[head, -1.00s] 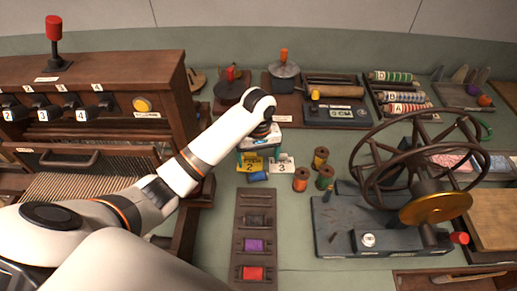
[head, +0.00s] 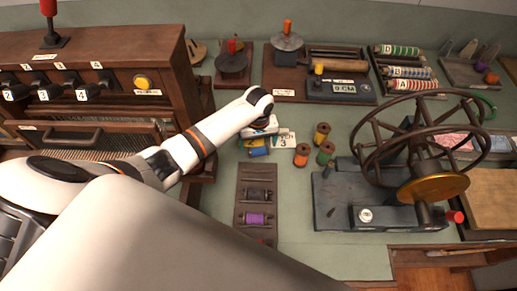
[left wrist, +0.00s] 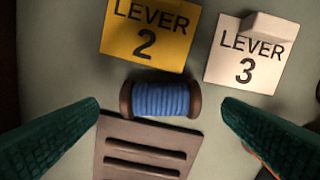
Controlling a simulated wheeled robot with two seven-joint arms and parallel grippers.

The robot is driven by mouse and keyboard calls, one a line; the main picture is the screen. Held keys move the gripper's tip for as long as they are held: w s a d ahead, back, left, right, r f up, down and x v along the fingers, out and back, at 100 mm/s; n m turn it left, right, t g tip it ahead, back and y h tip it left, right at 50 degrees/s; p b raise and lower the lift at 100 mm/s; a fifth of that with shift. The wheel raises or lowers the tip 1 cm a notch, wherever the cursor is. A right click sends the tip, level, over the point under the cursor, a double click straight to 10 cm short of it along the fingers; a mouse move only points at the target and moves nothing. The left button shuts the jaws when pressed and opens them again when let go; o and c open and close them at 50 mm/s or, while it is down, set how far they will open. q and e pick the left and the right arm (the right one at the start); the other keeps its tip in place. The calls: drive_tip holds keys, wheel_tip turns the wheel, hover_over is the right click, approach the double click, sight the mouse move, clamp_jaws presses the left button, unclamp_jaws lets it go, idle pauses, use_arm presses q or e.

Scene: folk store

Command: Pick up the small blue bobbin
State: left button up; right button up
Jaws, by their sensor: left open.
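The small blue bobbin (head: 259,152) lies on its side on the green tabletop, with blue thread between brown end flanges. In the left wrist view the bobbin (left wrist: 160,99) lies crosswise between my left gripper's dark green fingers (left wrist: 161,106), with a gap on each side. My left gripper (head: 260,136) is open and empty, pointing down just above the bobbin. In the head view it partly hides the bobbin's surroundings. My right gripper is not in view.
A yellow "Lever 2" card (left wrist: 148,35) and a white "Lever 3" card (left wrist: 252,55) stand beyond the bobbin. A brown slotted rack (head: 256,176) with black and purple bobbins lies on its near side. Several thread spools (head: 302,155) and a wheeled machine (head: 415,180) are to the right.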

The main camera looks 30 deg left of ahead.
use_arm(q)
drive_tip(key=shift+f, duration=1)
